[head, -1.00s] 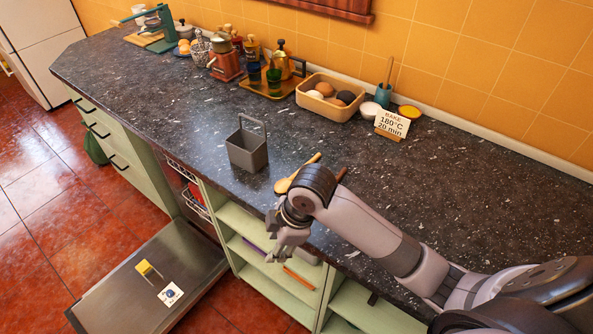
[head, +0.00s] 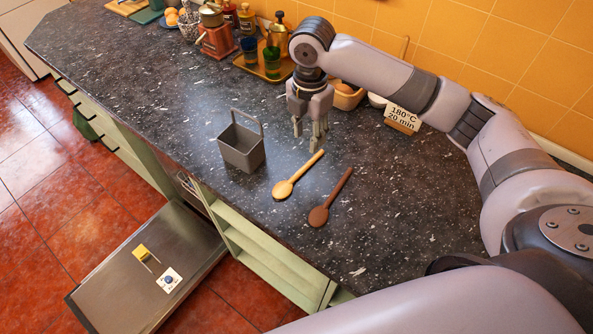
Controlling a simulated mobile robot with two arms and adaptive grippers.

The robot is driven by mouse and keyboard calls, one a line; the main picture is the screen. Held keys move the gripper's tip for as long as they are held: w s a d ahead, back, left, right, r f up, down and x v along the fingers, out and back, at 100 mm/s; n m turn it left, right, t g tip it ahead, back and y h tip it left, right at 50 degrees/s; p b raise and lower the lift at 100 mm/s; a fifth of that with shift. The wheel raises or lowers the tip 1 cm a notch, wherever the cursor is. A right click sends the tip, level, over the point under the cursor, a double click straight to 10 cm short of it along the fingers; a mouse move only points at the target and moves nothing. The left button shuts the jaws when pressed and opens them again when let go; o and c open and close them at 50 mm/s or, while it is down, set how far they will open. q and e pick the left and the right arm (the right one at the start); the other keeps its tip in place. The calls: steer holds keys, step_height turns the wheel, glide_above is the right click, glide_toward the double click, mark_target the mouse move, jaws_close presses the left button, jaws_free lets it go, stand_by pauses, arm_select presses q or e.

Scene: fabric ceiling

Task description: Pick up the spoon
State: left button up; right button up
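Two spoons lie on the dark speckled countertop (head: 390,220). The light wooden spoon (head: 296,176) has its bowl toward the front edge and its handle pointing back right. The dark brown spoon (head: 328,200) lies to its right at a similar slant. My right gripper (head: 309,138) points down above the counter, just behind the light spoon's handle end. Its fingers are apart and nothing shows between them. Its exact height over the counter is hard to tell. My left gripper is not in view.
A grey open caddy with a handle (head: 241,148) stands left of the spoons. Behind the gripper are a basket (head: 347,97), mostly hidden by my arm, and a recipe card (head: 402,117). An open dishwasher door (head: 115,285) juts out below the counter at left.

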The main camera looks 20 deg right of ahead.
steer(key=p, duration=0.1)
glide_above(307, 165)
step_height(307, 165, down, 6)
steer(key=shift+s+r, duration=0.1)
steer(key=shift+r, duration=0.1)
steer(key=shift+f, duration=0.5)
step_height(307, 165, down, 4)
steer(key=shift+r+p, duration=0.2)
steer(key=shift+p, duration=0.8)
steer(key=shift+f, duration=0.5)
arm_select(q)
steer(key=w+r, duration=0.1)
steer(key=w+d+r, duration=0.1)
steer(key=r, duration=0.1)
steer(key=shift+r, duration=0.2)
arm_select(e)
steer(key=shift+c, duration=0.6)
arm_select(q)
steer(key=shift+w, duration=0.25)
arm_select(e)
jaws_close()
